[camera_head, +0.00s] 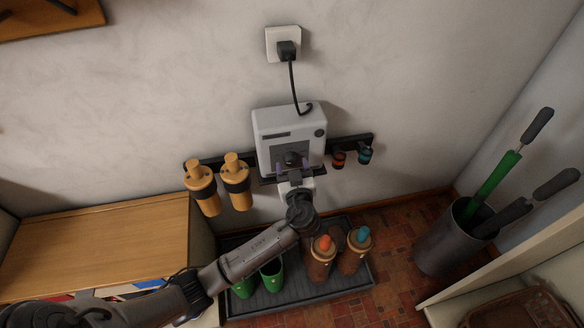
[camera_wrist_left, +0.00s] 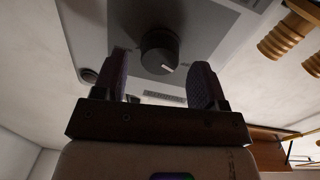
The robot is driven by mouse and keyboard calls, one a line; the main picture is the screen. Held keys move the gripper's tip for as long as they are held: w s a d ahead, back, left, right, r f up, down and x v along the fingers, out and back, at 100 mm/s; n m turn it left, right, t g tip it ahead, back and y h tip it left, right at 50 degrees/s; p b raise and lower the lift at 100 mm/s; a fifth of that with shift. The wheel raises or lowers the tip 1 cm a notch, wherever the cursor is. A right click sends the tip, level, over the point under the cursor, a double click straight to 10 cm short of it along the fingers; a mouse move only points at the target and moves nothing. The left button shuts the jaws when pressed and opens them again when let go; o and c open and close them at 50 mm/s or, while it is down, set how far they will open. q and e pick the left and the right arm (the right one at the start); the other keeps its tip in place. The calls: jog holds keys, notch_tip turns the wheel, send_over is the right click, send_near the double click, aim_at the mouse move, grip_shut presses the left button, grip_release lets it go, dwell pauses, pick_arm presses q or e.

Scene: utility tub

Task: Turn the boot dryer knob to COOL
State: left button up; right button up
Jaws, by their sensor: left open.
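The boot dryer (camera_head: 290,128) is a light grey box on the wall with a dark rail at its base. Its round black knob (camera_head: 291,158) is on the front face; it also shows in the left wrist view (camera_wrist_left: 159,48), with a short white mark near its lower right edge. My left gripper (camera_head: 292,169) is open in front of the dryer. In the left wrist view the two fingers (camera_wrist_left: 161,80) stand apart on either side of the knob, with visible gaps. I cannot tell how deep they reach. The dial lettering is unreadable. My right gripper is not in view.
Green and brown boots stand on a dark tray (camera_head: 300,300) below. A wooden cabinet (camera_head: 100,245) is left; a bin (camera_head: 445,250) with umbrellas is right.

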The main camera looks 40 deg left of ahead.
pick_arm(q)
jog(key=shift+w+a, duration=0.25)
jog(key=shift+a, duration=0.05)
jog(key=shift+c, duration=0.3)
jog(key=c, duration=0.9)
jog(key=shift+r+m+p, duration=0.15)
jog(key=shift+m+p, duration=0.9)
jog(key=shift+m, duration=0.05)
jog(key=m+p, duration=0.3)
jog(key=m, duration=0.1)
jog(key=shift+g, duration=0.3)
jog(key=m+p, duration=0.3)
jog(key=shift+w+d+m, duration=0.1)
jog(key=shift+m, duration=0.3)
jog(key=shift+m+p, duration=1.1)
jog(key=shift+m, duration=0.6)
jog(key=shift+f, duration=0.2)
